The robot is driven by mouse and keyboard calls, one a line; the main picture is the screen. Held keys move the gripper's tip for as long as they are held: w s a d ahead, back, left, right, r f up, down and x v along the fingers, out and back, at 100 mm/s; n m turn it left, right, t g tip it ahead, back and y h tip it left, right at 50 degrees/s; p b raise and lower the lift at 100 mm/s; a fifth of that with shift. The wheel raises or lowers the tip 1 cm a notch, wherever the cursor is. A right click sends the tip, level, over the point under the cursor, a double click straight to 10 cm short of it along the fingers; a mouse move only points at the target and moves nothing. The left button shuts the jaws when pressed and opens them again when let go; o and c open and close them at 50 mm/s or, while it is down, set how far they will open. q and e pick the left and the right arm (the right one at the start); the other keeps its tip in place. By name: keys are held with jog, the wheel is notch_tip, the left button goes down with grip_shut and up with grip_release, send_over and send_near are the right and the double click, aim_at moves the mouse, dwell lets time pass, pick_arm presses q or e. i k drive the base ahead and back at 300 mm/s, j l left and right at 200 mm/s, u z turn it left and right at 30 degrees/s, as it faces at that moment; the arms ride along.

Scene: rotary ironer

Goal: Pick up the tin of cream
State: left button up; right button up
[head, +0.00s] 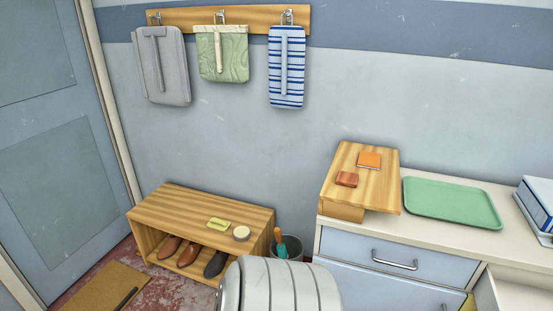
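A small round pale cream tin (241,233) sits on top of the wooden shoe bench (180,200), near its front right corner. It looks like the tin of cream; no label is readable. A flat yellow-green item (219,224) lies just left of it, a small gap apart. Neither of my grippers is in view.
Several shoes (191,254) stand inside the bench. A bin (289,247) holding an orange-and-teal item stands beside it. Three cloth items hang above.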

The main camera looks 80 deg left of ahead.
aim_at(241, 234)
jog(key=u, duration=3.05)
jog(key=i+j+z, duration=0.15)
jog(key=i+j, duration=0.3)
jog(key=j, duration=0.2)
